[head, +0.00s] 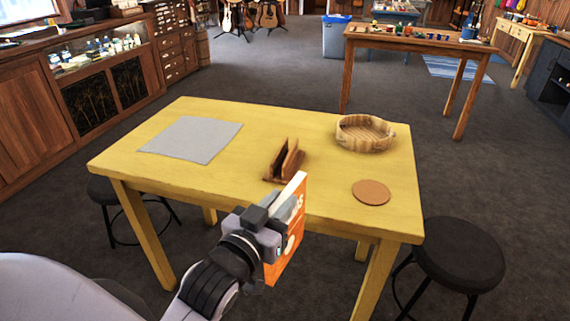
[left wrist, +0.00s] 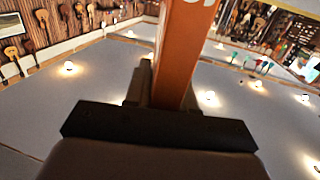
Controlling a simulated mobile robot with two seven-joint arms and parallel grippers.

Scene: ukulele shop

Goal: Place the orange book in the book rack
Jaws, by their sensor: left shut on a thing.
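The orange book (head: 287,244) is upright in my left gripper (head: 272,222), in front of the yellow table's near edge in the head view. The gripper is shut on it and hides part of its cover. The book's orange spine (left wrist: 178,55) also fills the upper middle of the left wrist view, above the dark gripper body (left wrist: 155,122). The wooden book rack (head: 284,161) stands near the middle of the table, beyond the book and apart from it. Its slot between the two upright boards looks empty. My right gripper is in neither view.
The yellow table (head: 240,185) holds a grey cloth (head: 190,139) at left, a wooden bowl (head: 364,133) at back right and a round brown coaster (head: 371,192) at right. Black stools (head: 459,252) stand at the table's sides. The tabletop left of the rack is partly clear.

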